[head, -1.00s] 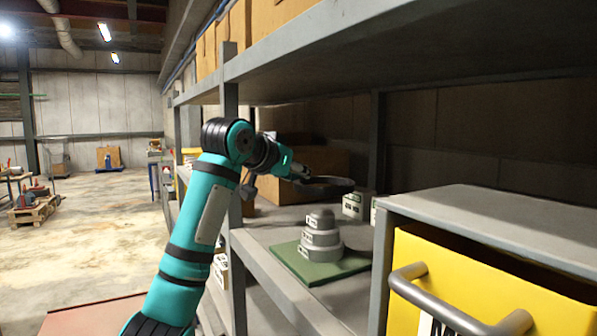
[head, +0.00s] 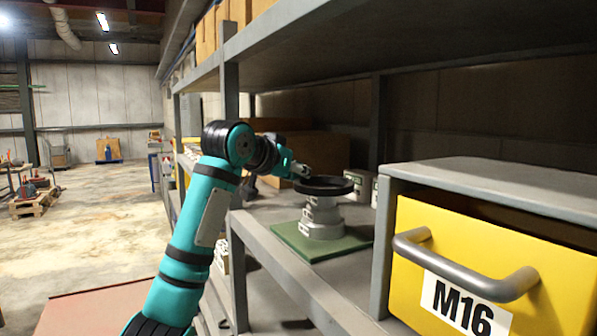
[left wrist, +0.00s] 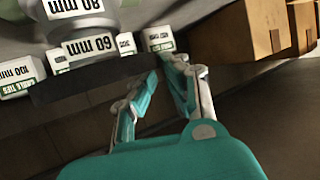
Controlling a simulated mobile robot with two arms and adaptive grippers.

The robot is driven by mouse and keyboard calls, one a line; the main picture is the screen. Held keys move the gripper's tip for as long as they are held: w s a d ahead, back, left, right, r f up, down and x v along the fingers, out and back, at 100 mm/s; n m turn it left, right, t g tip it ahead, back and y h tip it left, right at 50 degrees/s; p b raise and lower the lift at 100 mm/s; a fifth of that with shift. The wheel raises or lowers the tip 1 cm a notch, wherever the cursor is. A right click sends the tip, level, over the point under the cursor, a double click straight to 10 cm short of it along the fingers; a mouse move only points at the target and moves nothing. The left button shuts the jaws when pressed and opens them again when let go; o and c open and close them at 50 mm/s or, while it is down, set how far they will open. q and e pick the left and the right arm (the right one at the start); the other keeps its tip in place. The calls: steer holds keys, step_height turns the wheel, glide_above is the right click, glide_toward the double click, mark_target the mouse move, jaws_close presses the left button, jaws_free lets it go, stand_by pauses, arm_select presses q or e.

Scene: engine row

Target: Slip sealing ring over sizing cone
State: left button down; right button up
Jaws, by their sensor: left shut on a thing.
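The sealing ring (head: 325,187) is a flat black ring. My left gripper (head: 302,173) is shut on its left edge and holds it about level at the top of the sizing cone (head: 322,226). The grey stepped cone stands upright on a green plate (head: 340,248) on the shelf. The ring hides the cone's tip; I cannot tell whether it is around the tip or just above it. In the left wrist view, the ring (left wrist: 85,82) is a dark band beside the cone's 60 mm label (left wrist: 90,46), near the fingertips (left wrist: 163,72). My right gripper is not in view.
A yellow M16 drawer (head: 500,262) with a grey handle stands at the right front. A shelf post (head: 231,110) rises behind my left arm. Small labelled white boxes (head: 355,184) and cardboard boxes (head: 318,152) stand behind the cone. An upper shelf (head: 400,55) hangs above.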

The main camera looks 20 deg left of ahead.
arm_select(q)
steer(key=c, duration=1.3)
jaws_free()
steer(key=v, duration=1.2)
steer(key=shift+f, duration=0.15)
